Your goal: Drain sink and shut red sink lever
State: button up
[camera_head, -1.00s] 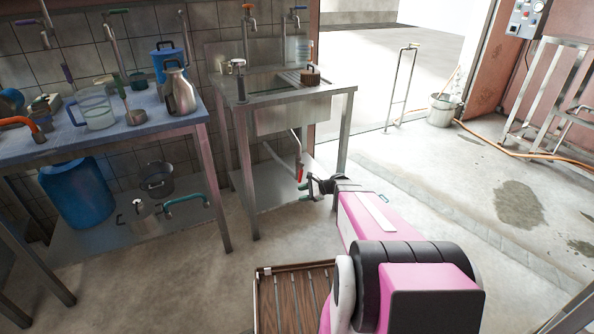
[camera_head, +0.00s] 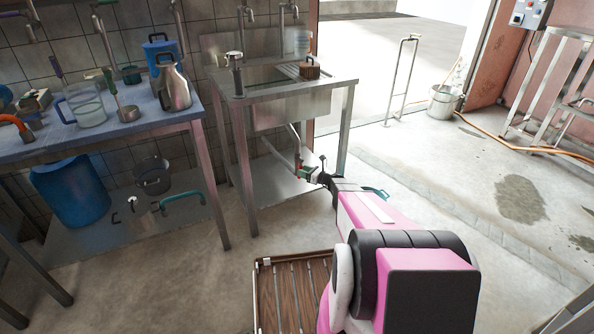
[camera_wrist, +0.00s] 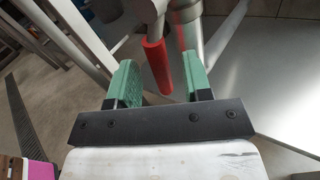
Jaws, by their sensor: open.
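The steel sink (camera_head: 293,110) stands at the upper middle of the head view, with a drain pipe coming down under its basin. The red lever (camera_wrist: 157,66) hangs from the pipe fitting (camera_wrist: 188,32) in the wrist view, pointing down toward my gripper. My gripper (camera_wrist: 159,72) is open, with one green finger on each side of the lever. The lever shows a gap to both fingers. In the head view my gripper (camera_head: 311,174) is under the sink and mostly hides the lever. The water level in the basin cannot be made out.
A blue-topped table (camera_head: 150,118) with a jug (camera_head: 88,106) and a steel pot (camera_head: 172,88) stands left of the sink. The sink's lower shelf (camera_head: 270,186) lies below my gripper.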

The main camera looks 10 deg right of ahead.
jog(key=shift+x, duration=2.1)
grip_shut()
